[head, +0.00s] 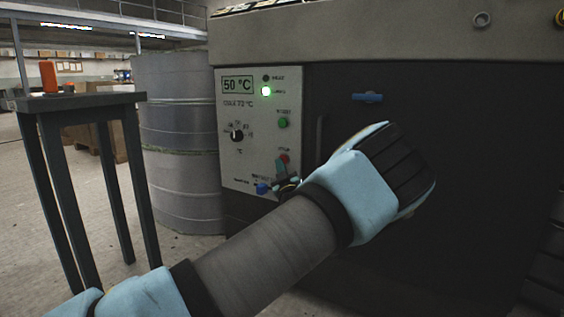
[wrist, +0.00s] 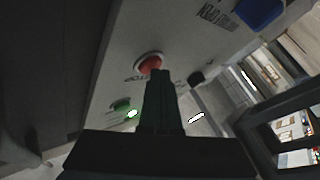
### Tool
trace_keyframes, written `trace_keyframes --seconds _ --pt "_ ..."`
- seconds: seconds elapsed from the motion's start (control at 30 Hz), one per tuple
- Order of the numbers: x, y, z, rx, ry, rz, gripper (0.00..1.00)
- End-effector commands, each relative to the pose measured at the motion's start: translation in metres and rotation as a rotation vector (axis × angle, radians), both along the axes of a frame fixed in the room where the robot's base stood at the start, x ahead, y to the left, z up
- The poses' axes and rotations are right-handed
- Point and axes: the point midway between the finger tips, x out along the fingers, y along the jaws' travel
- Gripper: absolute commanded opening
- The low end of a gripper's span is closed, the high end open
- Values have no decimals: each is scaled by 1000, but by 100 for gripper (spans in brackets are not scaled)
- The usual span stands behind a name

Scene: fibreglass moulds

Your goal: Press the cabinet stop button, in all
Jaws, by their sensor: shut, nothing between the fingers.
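The control panel (head: 232,163) is a pale plate on the front of the dark cabinet. Its red stop button (head: 284,158) sits low on the right side, below a green button (head: 283,123). My gripper (head: 281,167) is shut and empty, with its tips right at the red button and hiding its lower part. In the wrist view the closed fingertips (wrist: 160,73) overlap the lower right edge of the red button (wrist: 148,62). I cannot tell whether they touch it. The green button (wrist: 121,104) also shows there.
A grey drum (head: 180,130) and a dark stand (head: 80,101) with an orange object (head: 48,76) stand left.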

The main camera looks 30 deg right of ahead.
Motion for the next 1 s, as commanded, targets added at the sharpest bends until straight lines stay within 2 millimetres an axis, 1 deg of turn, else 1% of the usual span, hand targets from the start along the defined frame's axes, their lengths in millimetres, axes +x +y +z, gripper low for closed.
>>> trace_keyframes --seconds 0.3,0.67,0.77,1.0 --pt "-7 12 0 0 1 0 0" --pt "-8 14 0 0 1 0 0" --pt "-11 20 1 0 1 2 0" --pt "-22 39 1 2 2 0 0"
